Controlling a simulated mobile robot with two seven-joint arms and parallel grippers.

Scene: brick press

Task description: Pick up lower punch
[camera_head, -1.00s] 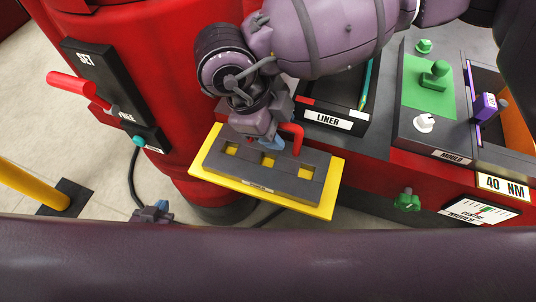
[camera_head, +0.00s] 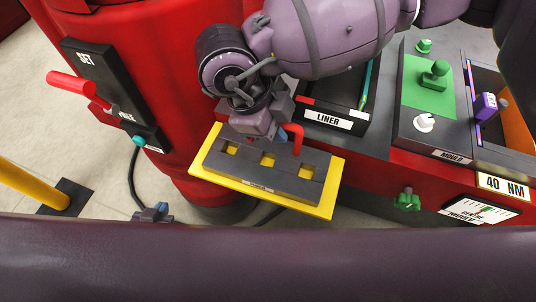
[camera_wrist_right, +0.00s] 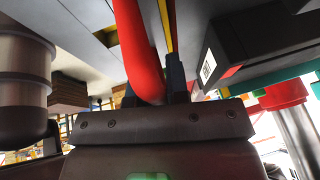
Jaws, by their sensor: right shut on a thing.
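A dark grey block (camera_head: 287,182) with three square openings sits on a yellow plate (camera_head: 325,208) in the middle of the head view. Yellow shows through the openings. A label on its front edge is too small to read; I take the block for the lower punch. A red handle (camera_head: 297,138) rises at its back edge. My right gripper (camera_head: 277,138) is shut on this red handle, which also passes between the fingers in the right wrist view (camera_wrist_right: 140,55).
A red press column (camera_head: 180,120) stands behind and left, with a red lever (camera_head: 72,86). A LINER tray (camera_head: 330,119) lies close right of the handle. A yellow post (camera_head: 35,188) stands at far left.

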